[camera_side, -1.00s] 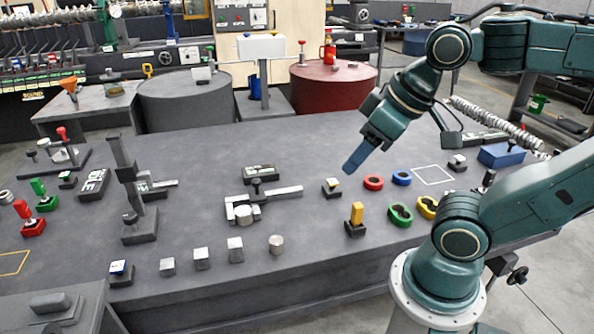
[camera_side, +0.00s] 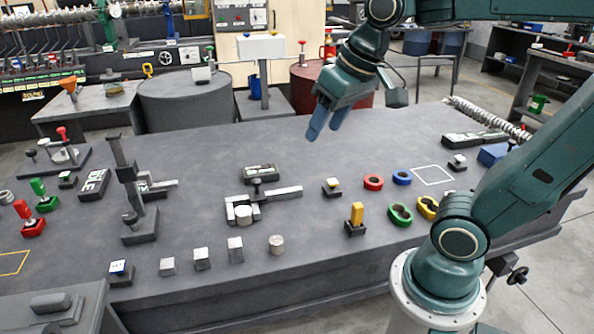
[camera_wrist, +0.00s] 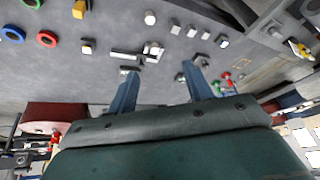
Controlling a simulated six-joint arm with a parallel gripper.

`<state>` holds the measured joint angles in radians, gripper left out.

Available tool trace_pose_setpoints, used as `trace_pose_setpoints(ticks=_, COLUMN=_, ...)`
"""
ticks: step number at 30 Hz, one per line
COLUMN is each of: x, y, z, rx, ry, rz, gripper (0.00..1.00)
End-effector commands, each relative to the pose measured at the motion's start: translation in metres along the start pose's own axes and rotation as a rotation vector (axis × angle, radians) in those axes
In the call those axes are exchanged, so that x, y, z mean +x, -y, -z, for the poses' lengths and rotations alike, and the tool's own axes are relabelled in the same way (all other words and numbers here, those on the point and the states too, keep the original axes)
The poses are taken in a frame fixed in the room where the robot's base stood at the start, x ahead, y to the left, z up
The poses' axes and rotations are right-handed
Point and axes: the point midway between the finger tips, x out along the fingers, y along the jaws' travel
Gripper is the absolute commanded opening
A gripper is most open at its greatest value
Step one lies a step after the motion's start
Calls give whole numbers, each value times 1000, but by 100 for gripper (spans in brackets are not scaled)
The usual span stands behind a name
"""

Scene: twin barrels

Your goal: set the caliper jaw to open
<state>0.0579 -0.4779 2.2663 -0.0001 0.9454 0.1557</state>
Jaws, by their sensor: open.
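The grey caliper (camera_side: 280,194) lies flat on the table left of centre, with a long beam and a small dark knob (camera_side: 257,187) on its slider. A pale round piece (camera_side: 243,213) sits at its jaws; I cannot tell whether the jaws touch it. The caliper also shows in the wrist view (camera_wrist: 128,55), beyond my fingertips. My gripper (camera_side: 324,133) is open with nothing between its two blue fingers. It hangs above the back part of the table, behind and to the right of the caliper, touching nothing. Both fingers show in the wrist view (camera_wrist: 160,71).
Several metal blocks and a cylinder (camera_side: 276,244) line the front. Red (camera_side: 373,182) and blue rings lie right. The table's back middle is clear.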

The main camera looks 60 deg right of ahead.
Motion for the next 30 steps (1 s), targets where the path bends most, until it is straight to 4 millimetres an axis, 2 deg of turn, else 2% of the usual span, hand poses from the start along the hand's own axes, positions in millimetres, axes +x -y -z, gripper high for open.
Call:
trace_pose_setpoints(ticks=3, x=7, y=-2, z=28, rx=74, ry=31, rz=-14, gripper=51)
trace_pose_setpoints(ticks=14, x=40, y=-13, z=105, rx=290, ry=108, rz=-58, gripper=51)
trace_pose_setpoints(ticks=23, x=86, y=-32, z=161, rx=470, ry=168, rz=-101, gripper=51)
trace_pose_setpoints(ticks=30, x=134, y=-52, z=197, rx=616, ry=214, rz=-139, gripper=51)
